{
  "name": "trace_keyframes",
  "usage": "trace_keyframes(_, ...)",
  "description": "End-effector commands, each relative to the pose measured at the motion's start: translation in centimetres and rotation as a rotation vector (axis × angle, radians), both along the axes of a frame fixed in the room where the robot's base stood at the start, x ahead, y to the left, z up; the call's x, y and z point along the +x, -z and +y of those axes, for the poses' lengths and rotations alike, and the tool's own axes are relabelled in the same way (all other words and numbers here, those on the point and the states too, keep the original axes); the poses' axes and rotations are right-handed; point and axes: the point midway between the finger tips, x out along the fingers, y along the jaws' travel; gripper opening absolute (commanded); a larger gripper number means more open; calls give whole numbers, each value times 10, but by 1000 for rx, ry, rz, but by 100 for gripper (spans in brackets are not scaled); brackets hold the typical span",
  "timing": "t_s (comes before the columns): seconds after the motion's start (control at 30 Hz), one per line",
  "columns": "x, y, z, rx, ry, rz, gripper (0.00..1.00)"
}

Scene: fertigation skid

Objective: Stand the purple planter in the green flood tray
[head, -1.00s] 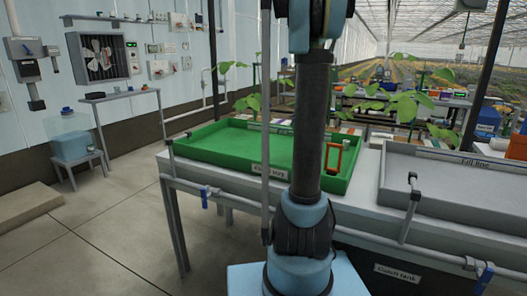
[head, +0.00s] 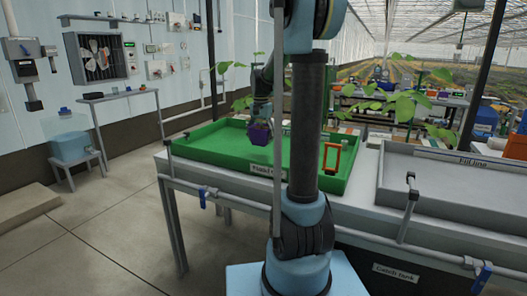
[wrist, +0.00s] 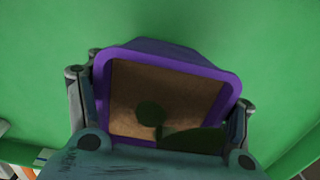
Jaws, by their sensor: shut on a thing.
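The purple planter (head: 259,135) is in my gripper (head: 261,123), over the floor of the green flood tray (head: 213,157). In the wrist view the planter (wrist: 193,58) fills the middle, with brown soil and a small green plant inside its rim. The fingers of my gripper (wrist: 163,90) are shut on its two opposite sides. The green tray floor (wrist: 40,45) shows all around it. The planter looks roughly upright in the head view. I cannot tell whether its base touches the tray floor.
An orange-framed piece (head: 331,158) stands at the tray's right end. A grey tray (head: 455,212) is on the bench to the right. Pipes with blue-handled valves run along the bench front. My arm column hides part of the green tray.

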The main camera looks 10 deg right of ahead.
Motion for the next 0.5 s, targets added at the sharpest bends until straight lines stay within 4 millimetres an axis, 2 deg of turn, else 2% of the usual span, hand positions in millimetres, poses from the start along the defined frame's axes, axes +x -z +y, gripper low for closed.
trace_keyframes(0.27,0,24,-1,0,1,0,40)
trace_keyframes(0.5,0,53,-1,0,2,0,40)
